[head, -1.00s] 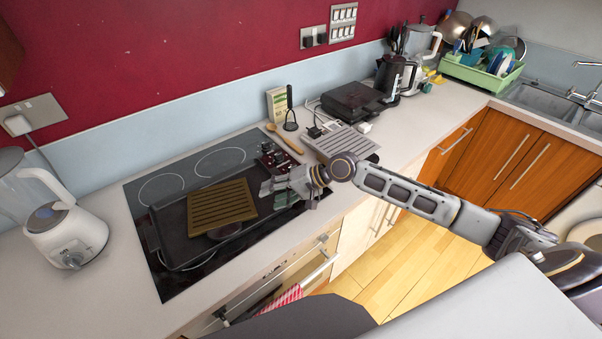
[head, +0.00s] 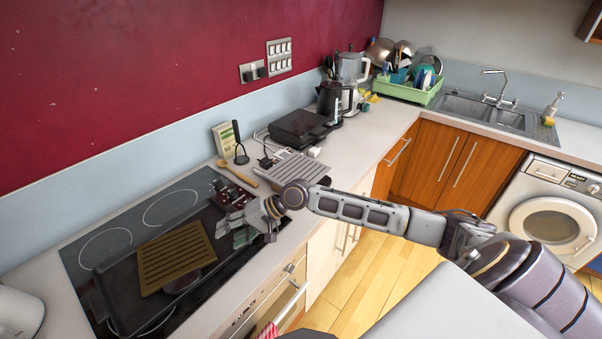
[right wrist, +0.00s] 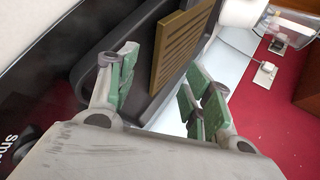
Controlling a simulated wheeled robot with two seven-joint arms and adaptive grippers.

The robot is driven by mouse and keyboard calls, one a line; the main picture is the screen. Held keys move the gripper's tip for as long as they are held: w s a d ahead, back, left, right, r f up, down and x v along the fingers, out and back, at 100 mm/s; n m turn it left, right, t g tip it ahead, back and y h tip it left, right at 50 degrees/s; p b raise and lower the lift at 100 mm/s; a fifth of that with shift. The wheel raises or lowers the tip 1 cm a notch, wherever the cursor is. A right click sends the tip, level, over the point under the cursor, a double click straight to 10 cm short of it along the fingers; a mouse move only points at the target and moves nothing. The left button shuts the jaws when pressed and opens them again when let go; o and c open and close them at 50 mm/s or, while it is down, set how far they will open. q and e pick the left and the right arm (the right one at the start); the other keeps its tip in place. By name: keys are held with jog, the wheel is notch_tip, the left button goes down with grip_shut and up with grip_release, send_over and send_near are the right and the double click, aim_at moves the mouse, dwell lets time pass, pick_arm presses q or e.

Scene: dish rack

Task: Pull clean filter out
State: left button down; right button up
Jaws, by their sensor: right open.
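A pale grey slatted filter (head: 297,167) lies on the counter just right of the hob. A brown slatted filter (head: 176,257) rests on a dark tray (head: 123,298) on the black hob; it also shows in the right wrist view (right wrist: 178,48). My right gripper (head: 240,226) is above the hob's right end, right of the brown filter and left of the grey one. In the right wrist view its green-padded fingers (right wrist: 162,78) are apart with nothing held between them. My left gripper is out of view.
A kettle (head: 333,101) and green dish rack (head: 410,93) are farther back. The counter (head: 377,128) past the grey filter has free room.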

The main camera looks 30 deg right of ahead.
jog(key=o, duration=1)
jog(key=shift+r, duration=0.2)
jog(key=shift+c, duration=0.2)
jog(key=shift+r+p, duration=0.85)
jog(key=shift+p, duration=0.15)
